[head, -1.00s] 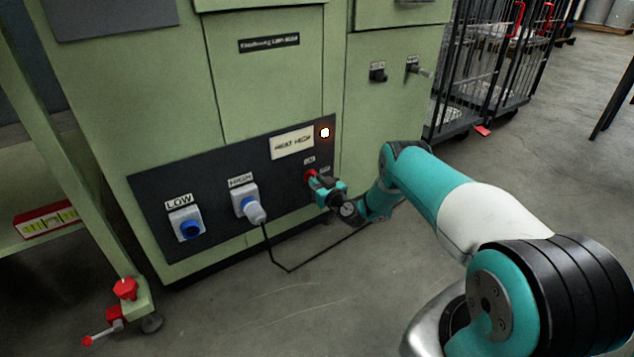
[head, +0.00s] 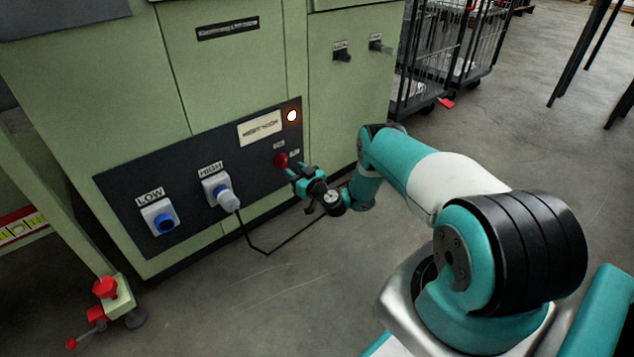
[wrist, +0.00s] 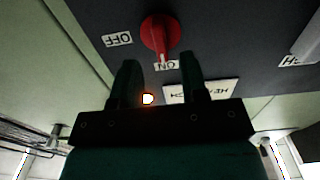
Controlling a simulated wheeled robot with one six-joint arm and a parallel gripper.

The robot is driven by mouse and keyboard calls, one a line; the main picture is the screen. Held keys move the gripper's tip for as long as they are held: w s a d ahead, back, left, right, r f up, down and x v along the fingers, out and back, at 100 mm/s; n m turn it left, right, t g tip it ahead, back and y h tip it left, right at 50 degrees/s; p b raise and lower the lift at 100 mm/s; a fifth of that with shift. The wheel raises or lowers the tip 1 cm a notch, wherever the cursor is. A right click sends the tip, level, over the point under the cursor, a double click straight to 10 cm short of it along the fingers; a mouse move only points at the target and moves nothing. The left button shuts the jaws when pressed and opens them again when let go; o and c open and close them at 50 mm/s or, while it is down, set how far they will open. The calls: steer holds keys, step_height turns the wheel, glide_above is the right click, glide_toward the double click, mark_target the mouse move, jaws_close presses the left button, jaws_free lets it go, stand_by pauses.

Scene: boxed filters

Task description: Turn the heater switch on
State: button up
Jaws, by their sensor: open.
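The heater switch is a red rotary knob (head: 281,160) on the dark panel, also seen in the wrist view (wrist: 160,36). Its grip ridge points at the ON label (wrist: 166,66); the OFF label (wrist: 117,40) is off to one side. The lamp (head: 292,116) above the switch glows orange-white, and its glow also shows in the wrist view (wrist: 148,99). My gripper (head: 294,172) is just in front of the knob. In the wrist view its two fingers (wrist: 159,62) are spread and empty, apart from the knob.
A grey socket with a plug (head: 217,190) sits under HIGH, its black cable (head: 262,250) hanging to the floor. A blue socket (head: 162,218) is under LOW. A green frame with red clamps (head: 105,288) stands at left. Floor right of the cabinet is open up to a cage trolley (head: 445,50).

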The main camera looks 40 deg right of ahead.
steer(key=s+p, duration=1.2)
steer(key=s, duration=0.1)
steer(key=shift+d+p, duration=0.25)
steer(key=shift+p, duration=0.1)
steer(key=shift+r, duration=0.1)
